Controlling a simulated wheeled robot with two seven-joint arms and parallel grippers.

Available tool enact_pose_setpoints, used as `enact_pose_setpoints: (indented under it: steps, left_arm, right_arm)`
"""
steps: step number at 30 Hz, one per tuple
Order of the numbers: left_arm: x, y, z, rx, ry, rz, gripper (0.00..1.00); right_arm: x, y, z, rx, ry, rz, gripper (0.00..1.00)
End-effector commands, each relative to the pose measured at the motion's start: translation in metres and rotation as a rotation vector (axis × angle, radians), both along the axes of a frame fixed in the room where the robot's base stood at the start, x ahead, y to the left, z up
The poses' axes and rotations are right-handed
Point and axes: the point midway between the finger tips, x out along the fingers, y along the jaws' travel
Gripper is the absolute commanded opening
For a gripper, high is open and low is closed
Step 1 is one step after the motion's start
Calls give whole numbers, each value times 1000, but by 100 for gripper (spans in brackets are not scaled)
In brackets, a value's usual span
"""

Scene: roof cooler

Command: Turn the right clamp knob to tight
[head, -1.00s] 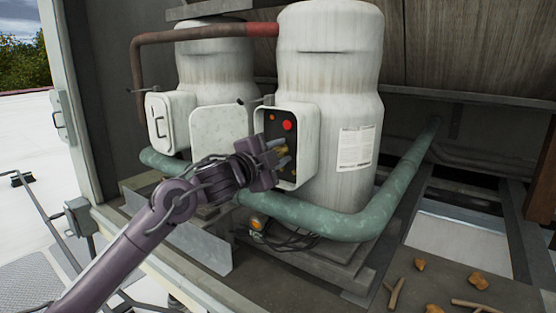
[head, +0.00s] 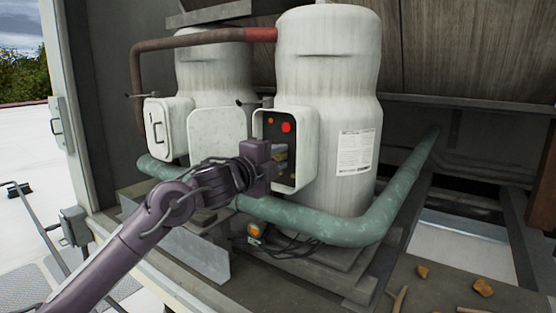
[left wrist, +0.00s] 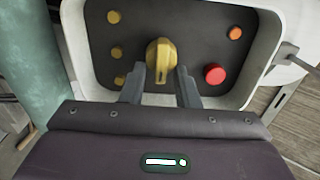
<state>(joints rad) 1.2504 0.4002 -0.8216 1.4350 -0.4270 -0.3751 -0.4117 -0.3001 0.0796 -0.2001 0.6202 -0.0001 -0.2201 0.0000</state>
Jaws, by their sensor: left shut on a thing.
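A yellow knob (left wrist: 161,60) with a raised grip stands on the dark panel of the open white box; its grip runs up and down in the left wrist view. My left gripper (left wrist: 161,78) has one finger on each side of the knob's lower part and is shut on it. In the head view my left gripper (head: 274,166) reaches into the open box (head: 308,150), and the knob is mostly hidden. A thin clamp rod with a dark end (head: 242,102) sticks out at the box's upper left. I see no tight mark. My right gripper is not in view.
A red button (left wrist: 215,73), an orange button (left wrist: 235,33) and small yellow studs are close around the knob. The white lid (head: 217,136) hangs open to the left. A green pipe (head: 330,224) passes below the box. A second, closed box (head: 170,130) is farther left.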

Motion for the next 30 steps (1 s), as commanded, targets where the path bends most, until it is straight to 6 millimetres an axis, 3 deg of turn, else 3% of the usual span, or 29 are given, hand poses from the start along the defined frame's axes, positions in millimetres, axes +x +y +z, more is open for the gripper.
enact_pose_setpoints:
  steps: [6, 7, 11, 22, 30]
  left_arm:
    - [0, 0, -3, 3, 4, 0, 5]
    - [0, 0, -3, 3, 4, 0, 31]
    - [0, 0, -2, 2, 4, 0, 48]
    - [-5, 5, -2, 0, 3, 1, 48]
    - [-40, 31, -4, 1, 1, 1, 48]
  right_arm:
    - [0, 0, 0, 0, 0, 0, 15]
    - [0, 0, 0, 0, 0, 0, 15]
    - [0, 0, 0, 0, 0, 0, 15]
    - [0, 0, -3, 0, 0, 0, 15]
    - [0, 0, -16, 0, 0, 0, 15]
